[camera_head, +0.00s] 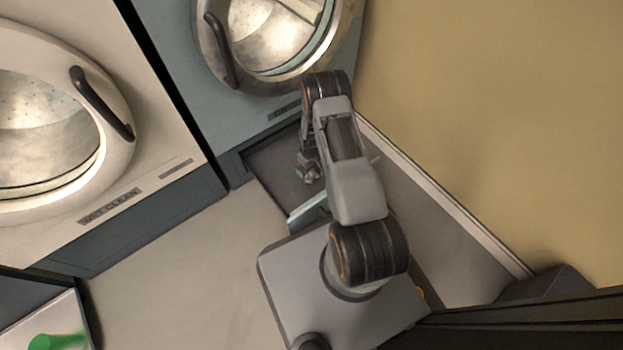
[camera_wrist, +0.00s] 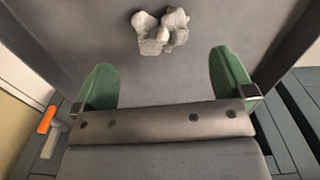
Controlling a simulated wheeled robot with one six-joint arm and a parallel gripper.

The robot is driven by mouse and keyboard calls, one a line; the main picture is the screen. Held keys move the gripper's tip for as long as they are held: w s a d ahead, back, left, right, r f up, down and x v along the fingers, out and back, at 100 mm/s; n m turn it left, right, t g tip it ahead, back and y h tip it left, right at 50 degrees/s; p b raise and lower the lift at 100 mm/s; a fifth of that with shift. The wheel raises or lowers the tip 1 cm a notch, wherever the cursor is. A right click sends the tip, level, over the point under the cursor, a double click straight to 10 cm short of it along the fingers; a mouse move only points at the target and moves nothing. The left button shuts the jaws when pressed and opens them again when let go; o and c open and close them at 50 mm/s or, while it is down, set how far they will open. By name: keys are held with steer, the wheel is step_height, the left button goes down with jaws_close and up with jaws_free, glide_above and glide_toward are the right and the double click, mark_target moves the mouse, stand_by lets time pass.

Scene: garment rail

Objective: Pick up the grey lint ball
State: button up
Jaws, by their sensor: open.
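The grey lint ball (camera_wrist: 160,32) is a pale, lumpy clump at the top middle of the wrist view. It lies on the dark grey floor of an open drawer (camera_head: 268,166). My gripper (camera_wrist: 162,78) has green finger pads set wide apart, with nothing between them. The lint ball is just beyond the fingertips, roughly in line with the gap, and appears apart from both pads. In the head view my gripper (camera_head: 309,174) reaches down into the drawer, and I cannot clearly tell the lint ball from the fingers there.
The drawer is under the blue-grey machine (camera_head: 190,70), with its front edge (camera_head: 308,208) near my base. A cream machine labelled "WET CLEAN" (camera_head: 150,125) stands left. A yellow wall (camera_head: 490,120) rises at right. An orange-tipped item (camera_wrist: 47,120) is at the wrist view's left. Floor (camera_head: 180,270) is clear.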

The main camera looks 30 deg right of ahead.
mark_target(310, 173)
steer(key=shift+a+f+b, duration=0.1)
steer(key=shift+f+b, duration=1.8)
steer(key=shift+f, duration=1.6)
steer(key=shift+r, duration=0.1)
steer(key=c, duration=0.9)
